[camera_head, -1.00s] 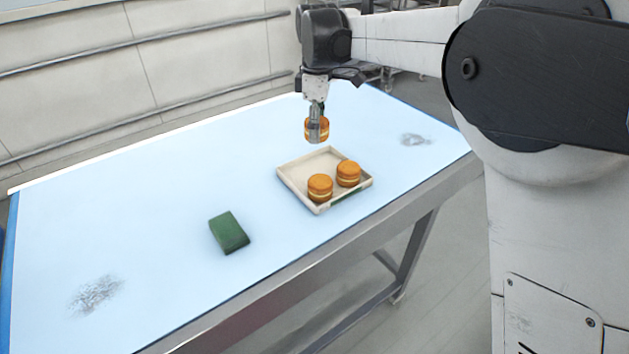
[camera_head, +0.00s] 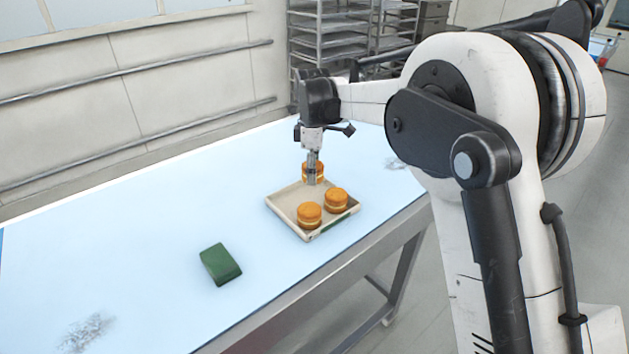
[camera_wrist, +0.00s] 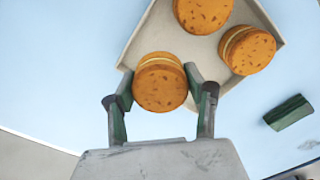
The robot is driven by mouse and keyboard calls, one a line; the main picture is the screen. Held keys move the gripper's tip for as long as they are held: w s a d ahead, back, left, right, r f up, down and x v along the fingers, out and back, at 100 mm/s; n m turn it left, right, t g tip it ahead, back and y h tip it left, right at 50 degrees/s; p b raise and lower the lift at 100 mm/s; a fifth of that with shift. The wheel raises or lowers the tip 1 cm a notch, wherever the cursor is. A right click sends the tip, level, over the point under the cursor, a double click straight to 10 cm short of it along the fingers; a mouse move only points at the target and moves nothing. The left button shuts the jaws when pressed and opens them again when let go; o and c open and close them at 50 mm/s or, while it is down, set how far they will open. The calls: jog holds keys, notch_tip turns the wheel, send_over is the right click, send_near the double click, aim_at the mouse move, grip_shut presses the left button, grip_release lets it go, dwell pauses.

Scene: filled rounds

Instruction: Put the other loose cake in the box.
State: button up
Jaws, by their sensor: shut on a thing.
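My gripper (camera_head: 312,174) is shut on an orange-brown cake (camera_head: 318,166) with a pale filling line. The held cake is at the far corner of the shallow beige box (camera_head: 284,207); I cannot tell whether it touches the box floor. In the wrist view the held cake (camera_wrist: 160,86) sits between both fingers and overlaps the box's near corner. Two similar cakes, one cake (camera_head: 309,216) and another cake (camera_head: 336,200), sit inside the box. They also show at the top of the wrist view, one cake (camera_wrist: 203,12) and the other cake (camera_wrist: 249,51).
A dark green block (camera_head: 221,264) lies on the pale blue table (camera_head: 150,240), left of the box and apart from it. Grey smudges mark the tabletop. A metal rack (camera_head: 335,45) stands behind the table. The table's left part is mostly clear.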

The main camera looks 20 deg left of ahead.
aim_at(314, 190)
jog(key=shift+w+d+f, duration=0.1)
jog(key=shift+w+f, duration=0.2)
jog(key=shift+f+p, duration=0.35)
jog(key=shift+f, duration=1.55)
jog(key=shift+f, duration=0.15)
jog(key=o, duration=0.4)
jog(key=shift+o, duration=0.6)
jog(key=shift+r, duration=0.3)
notch_tip(314, 190, up, 12)
jog(key=shift+f+b, duration=0.15)
jog(key=shift+b, duration=0.35)
